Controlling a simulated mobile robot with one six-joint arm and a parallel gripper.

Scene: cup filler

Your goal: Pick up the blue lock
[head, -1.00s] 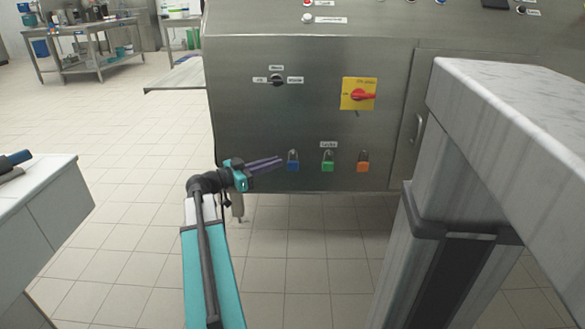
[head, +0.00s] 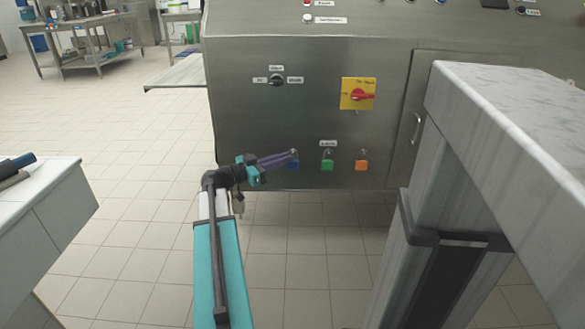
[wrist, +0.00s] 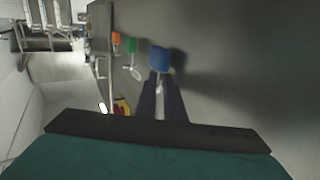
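The blue lock (head: 293,165) hangs on the lower front of the steel machine, leftmost of three locks. My gripper (head: 288,158) is at it from the left, its purple fingertips overlapping the lock's upper part in the head view. In the wrist view the blue lock (wrist: 159,60) appears just beyond the fingertips (wrist: 162,80). Its pale shackle shows in the narrow gap between the two dark fingers. The fingers look apart, around the shackle; whether they touch it is hidden.
A green lock (head: 328,162) and an orange lock (head: 362,161) hang to the right. A red rotary switch (head: 360,95) is above. A marble-topped counter (head: 510,120) stands close at right, a white cabinet (head: 45,215) at left. The floor between is clear.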

